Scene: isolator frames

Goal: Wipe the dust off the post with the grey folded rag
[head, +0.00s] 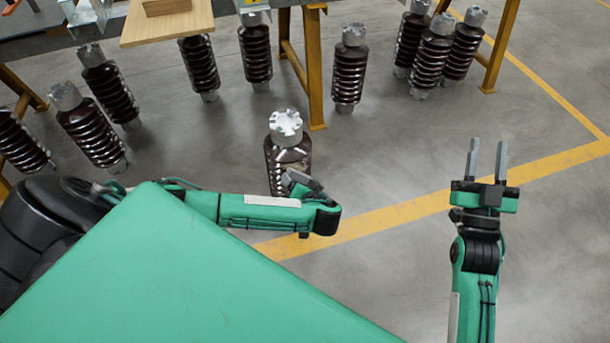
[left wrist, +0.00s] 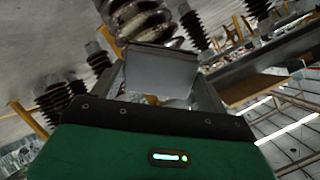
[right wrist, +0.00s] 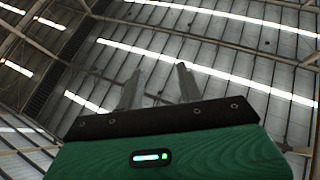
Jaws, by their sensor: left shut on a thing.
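The post (head: 285,150) is a brown ribbed insulator with a silver cap, standing upright on the floor in the middle of the head view. My right gripper (head: 487,160) is open and empty, pointing up, well right of the post.
Several similar insulators (head: 349,65) stand behind, under and around a table with yellow legs (head: 315,70). A wooden board (head: 167,25) lies on the table. A yellow floor line (head: 400,213) runs past the post. The floor between the post and my right gripper is clear.

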